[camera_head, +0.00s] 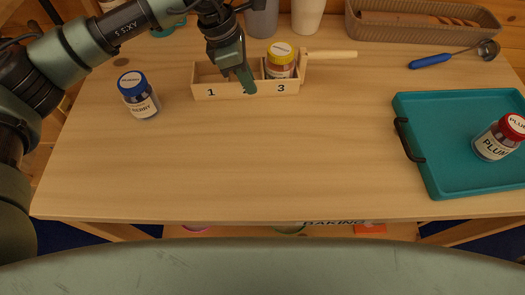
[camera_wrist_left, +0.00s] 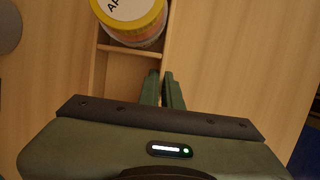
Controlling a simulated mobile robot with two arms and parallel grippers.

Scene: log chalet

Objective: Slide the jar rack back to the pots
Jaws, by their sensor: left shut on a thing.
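The wooden jar rack (camera_head: 205,91) stands at the back middle of the table, numbers 1 and 3 showing on its front. A yellow-lidded jar (camera_head: 280,61) sits in compartment 3; it also shows in the left wrist view (camera_wrist_left: 130,18). Compartment 1 looks empty. My left gripper (camera_head: 248,87) is shut on the rack's front wall at the middle, hiding the number there. In the left wrist view its fingers (camera_wrist_left: 161,76) straddle the wall of the rack (camera_wrist_left: 131,48). The grey pot (camera_head: 262,18) and cream pot (camera_head: 308,14) stand behind the rack, apart from it. My right gripper is out of view.
A blue-lidded jar (camera_head: 138,96) stands left of the rack. A teal tray (camera_head: 450,165) holds a red-lidded plum jar (camera_head: 497,140) at right. A blue-handled ladle (camera_head: 436,60) and a basket (camera_head: 420,33) lie at back right. The table's front middle is clear.

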